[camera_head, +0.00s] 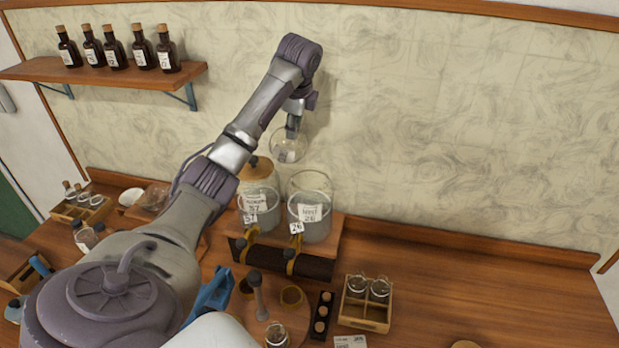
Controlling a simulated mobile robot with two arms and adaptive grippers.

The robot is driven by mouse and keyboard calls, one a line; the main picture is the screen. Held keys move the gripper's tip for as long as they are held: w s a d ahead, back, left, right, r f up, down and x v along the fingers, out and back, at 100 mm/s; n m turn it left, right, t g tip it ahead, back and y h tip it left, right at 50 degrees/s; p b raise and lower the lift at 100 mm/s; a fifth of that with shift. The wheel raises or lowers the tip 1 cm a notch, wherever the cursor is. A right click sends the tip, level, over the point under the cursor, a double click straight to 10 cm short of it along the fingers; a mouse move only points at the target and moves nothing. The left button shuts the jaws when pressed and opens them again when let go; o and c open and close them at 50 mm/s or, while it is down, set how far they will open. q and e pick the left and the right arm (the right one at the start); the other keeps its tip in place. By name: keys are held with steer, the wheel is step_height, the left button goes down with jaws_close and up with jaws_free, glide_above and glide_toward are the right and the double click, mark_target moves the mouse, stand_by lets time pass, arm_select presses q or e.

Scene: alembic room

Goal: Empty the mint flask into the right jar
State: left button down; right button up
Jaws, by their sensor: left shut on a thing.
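My left arm reaches up and across to the wall side. My left gripper (293,122) is shut on a round clear glass flask (289,146) with a small white label, too small to read. The flask is held in the air, above and behind the gap between two glass jars. The right jar (318,232) is clear, open at the top, with a white label and a "26" tag. The left jar (272,218) has a "57" tag and a wooden lid. I cannot tell how much is in the flask. My right gripper is not seen.
Both jars stand on a wooden stand (334,246) with taps in front. Several brown bottles (114,52) stand on a wall shelf (30,70). A small crate (362,318) with glass jars is at the front right. The counter's right side (500,290) is mostly clear.

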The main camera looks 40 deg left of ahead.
arm_select(q)
steer(key=shift+r+g+h, duration=0.15)
steer(key=shift+g+h, duration=0.15)
steer(key=shift+h, duration=0.6)
steer(key=shift+w+a+r+g+h, duration=0.1)
steer(key=shift+w+a+g+h, duration=0.1)
steer(key=shift+a+h, duration=0.45)
steer(key=shift+w+a+r+g+h, duration=0.1)
steer(key=shift+w+a+g+h, duration=0.1)
steer(key=shift+a+h, duration=0.45)
steer(key=shift+s+d, duration=0.1)
steer(key=shift+d, duration=0.1)
